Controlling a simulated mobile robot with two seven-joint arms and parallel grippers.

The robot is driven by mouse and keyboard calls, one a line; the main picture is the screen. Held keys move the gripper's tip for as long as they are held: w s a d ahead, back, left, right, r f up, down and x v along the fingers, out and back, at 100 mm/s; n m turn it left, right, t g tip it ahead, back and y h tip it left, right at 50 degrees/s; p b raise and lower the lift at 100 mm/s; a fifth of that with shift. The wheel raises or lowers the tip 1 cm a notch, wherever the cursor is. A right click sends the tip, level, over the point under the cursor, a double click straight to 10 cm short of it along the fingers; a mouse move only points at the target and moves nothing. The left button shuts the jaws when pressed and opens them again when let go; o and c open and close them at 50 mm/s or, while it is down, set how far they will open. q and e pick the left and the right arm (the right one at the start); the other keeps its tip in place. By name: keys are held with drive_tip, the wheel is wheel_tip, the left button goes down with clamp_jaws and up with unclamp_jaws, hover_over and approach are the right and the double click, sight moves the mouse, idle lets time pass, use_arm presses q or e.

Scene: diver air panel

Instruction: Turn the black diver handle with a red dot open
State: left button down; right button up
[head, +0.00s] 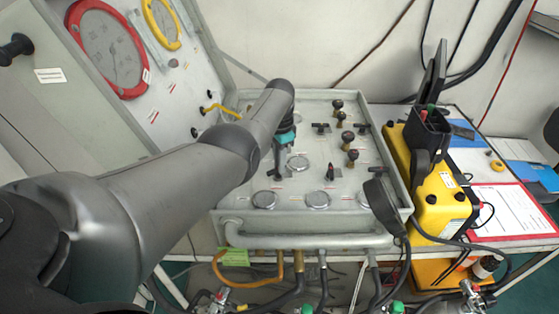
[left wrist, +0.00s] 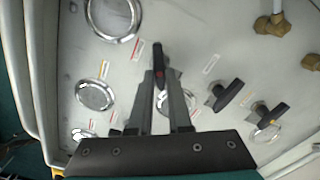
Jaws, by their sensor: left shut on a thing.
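My left gripper (head: 277,174) reaches down onto the grey air panel (head: 237,214), left of a round gauge (head: 299,162). In the left wrist view the left gripper (left wrist: 159,75) has its fingers shut on the black handle with a red dot (left wrist: 158,52). The handle stands between the fingertips, its red mark showing; its base is partly hidden. In the head view the gripper and arm largely hide this handle. Another dark handle with a reddish mark (head: 330,173) stands to the right of the gauge. My right gripper is not in view.
Other black handles (left wrist: 228,95) and brass valves (left wrist: 271,23) stand close by on the panel. Round gauges (head: 317,200) line its front. A yellow case (head: 437,205) and a red-edged sheet (head: 497,232) lie to the right. Hoses (head: 324,285) hang below the front rail.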

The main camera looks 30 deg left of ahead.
use_arm(q)
drive_tip(key=n, duration=0.5)
drive_tip(key=shift+a+n, duration=0.1)
drive_tip(key=shift+n, duration=0.2)
drive_tip(key=n, duration=0.5)
drive_tip(key=shift+a+n+p, duration=0.1)
drive_tip(key=shift+n+p, duration=0.2)
drive_tip(key=shift+p, duration=0.05)
drive_tip(key=c, duration=0.8)
unclamp_jaws()
drive_tip(key=shift+c, duration=0.2)
drive_tip(key=shift+r, duration=0.15)
